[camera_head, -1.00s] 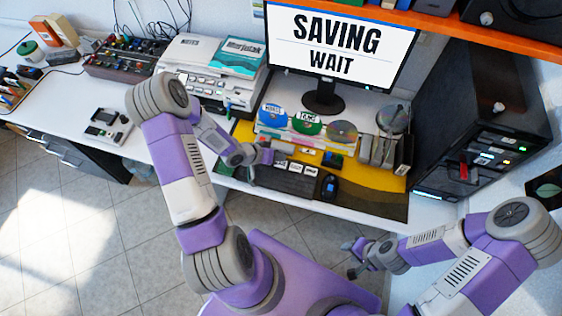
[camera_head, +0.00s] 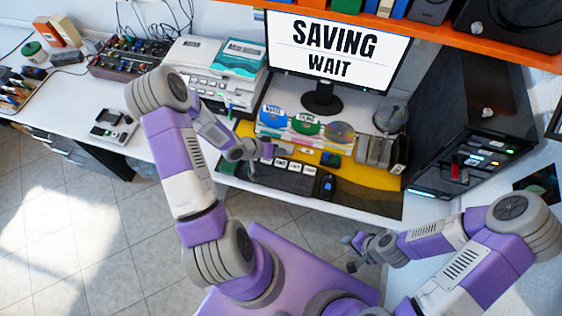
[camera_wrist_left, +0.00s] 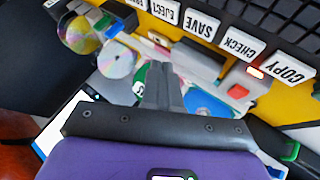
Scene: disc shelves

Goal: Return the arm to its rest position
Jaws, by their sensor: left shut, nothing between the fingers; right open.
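My left gripper (camera_head: 268,151) is over the desk, just beyond the left end of the row of white labelled keys (camera_head: 296,166). In the left wrist view its fingers (camera_wrist_left: 163,84) are together with nothing between them. They appear in front of the disc rack, below the keys SAVE (camera_wrist_left: 201,24), CHECK (camera_wrist_left: 243,44) and COPY (camera_wrist_left: 287,67) in the picture; contact cannot be told. My right gripper (camera_head: 349,253) is open and empty, in front of the desk's edge at the lower middle.
A monitor (camera_head: 335,62) reads "SAVING WAIT". Several discs stand before it, including a blue one (camera_head: 271,115) and a green one (camera_head: 307,124). A black tower (camera_head: 470,120) stands at right; a printer (camera_head: 205,75) is at back left.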

